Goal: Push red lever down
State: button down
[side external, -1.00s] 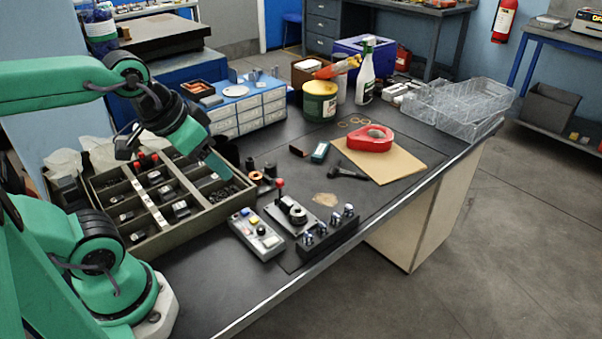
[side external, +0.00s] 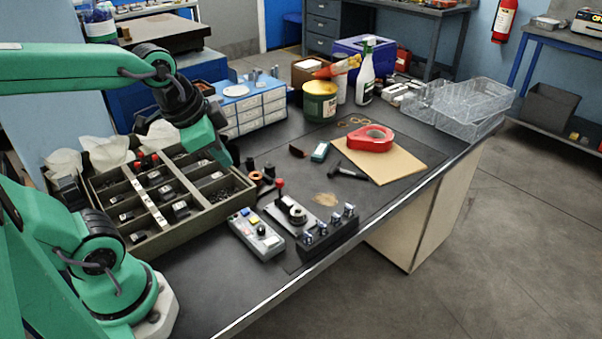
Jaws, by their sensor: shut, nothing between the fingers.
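The red lever (side external: 280,186) is a short stem with a red ball knob. It stands upright on a grey metal plate device (side external: 297,226) with a round black part, on the dark bench. My gripper (side external: 226,158) is shut and empty, pointing down and to the right. It is up and to the left of the lever, clear of it, above the right end of the compartment tray. Nothing hides the lever's knob.
A compartment tray (side external: 130,247) of small parts lies left of the lever. A grey button box (side external: 256,235) and a black block with silver knobs (side external: 330,236) flank the device. Copper coils (side external: 256,177) sit just behind. A hammer (side external: 347,172) lies further right.

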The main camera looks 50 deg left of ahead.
jog(key=w+a+f+m+g, duration=0.1)
jog(key=w+a+f+m, duration=0.2)
jog(key=w+m, duration=0.4)
jog(key=f+m, duration=0.1)
jog(key=m, duration=0.4)
jog(key=shift+a+f+g, duration=0.15)
jog(key=shift+f+g, duration=0.15)
jog(key=shift+g, duration=0.1)
send_over(280, 192)
jog(key=s, duration=0.3)
notch_tip(280, 192, down, 11)
jog(key=shift+w, duration=0.2)
dwell(0.3)
